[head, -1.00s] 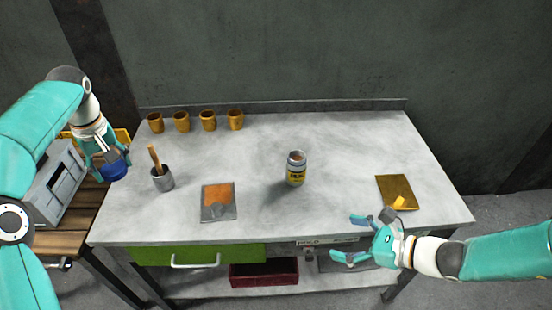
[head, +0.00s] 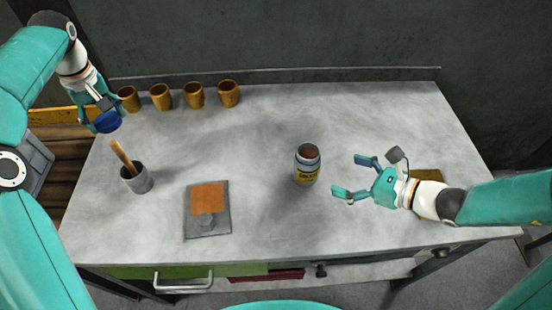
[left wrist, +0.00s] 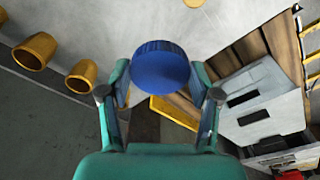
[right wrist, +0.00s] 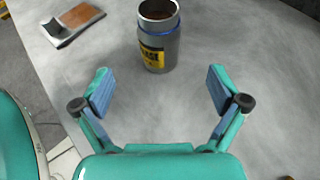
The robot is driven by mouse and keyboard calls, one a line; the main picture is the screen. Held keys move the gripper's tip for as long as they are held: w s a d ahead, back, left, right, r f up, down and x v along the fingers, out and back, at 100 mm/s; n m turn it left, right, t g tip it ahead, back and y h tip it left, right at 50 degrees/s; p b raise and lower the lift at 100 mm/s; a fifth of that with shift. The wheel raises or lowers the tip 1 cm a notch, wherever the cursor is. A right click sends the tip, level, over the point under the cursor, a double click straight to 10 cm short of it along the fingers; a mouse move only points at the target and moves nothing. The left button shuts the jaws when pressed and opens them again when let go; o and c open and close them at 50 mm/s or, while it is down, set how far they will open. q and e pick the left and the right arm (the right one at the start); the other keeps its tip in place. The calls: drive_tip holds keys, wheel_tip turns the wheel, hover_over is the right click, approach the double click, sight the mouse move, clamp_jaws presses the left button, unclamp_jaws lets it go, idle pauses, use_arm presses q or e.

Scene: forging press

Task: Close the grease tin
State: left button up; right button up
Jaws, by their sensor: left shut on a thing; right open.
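The grease tin (head: 307,168) stands upright and open on the bench, right of centre, with brown contents at its mouth. It also shows in the right wrist view (right wrist: 158,40), with a yellow label and a blue ring near its top. My left gripper (head: 104,119) is shut on a blue lid (left wrist: 160,66) and holds it above the bench's left edge, well away from the tin. My right gripper (head: 352,176) is open and empty, just right of the tin. In the right wrist view (right wrist: 157,88) the tin stands beyond the open fingers, not between them.
Several brown cups (head: 194,95) stand along the back left. A grey pot with a wooden-handled tool (head: 137,178) and a grey plate with an orange patch (head: 207,225) lie left of the tin. A brass plate (head: 427,175) is partly behind my right arm.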

sight(318, 166)
use_arm(q)
drive_tip(key=shift+r, duration=0.1)
use_arm(e)
drive_tip(key=shift+r, duration=0.1)
drive_tip(key=x, duration=0.6)
drive_tip(key=shift+w+a, duration=0.2)
use_arm(q)
drive_tip(key=shift+r, duration=0.1)
drive_tip(key=shift+r, duration=0.1)
use_arm(e)
drive_tip(key=shift+w+a+f, duration=0.2)
drive_tip(key=shift+a+f, duration=0.05)
drive_tip(key=shift+a, duration=0.05)
use_arm(q)
drive_tip(key=shift+r+p, duration=0.4)
drive_tip(key=shift+p, duration=0.25)
use_arm(e)
drive_tip(key=x, duration=0.4)
drive_tip(key=shift+w+a+f, duration=0.1)
drive_tip(key=shift+w+f, duration=0.05)
drive_tip(key=shift+w, duration=0.1)
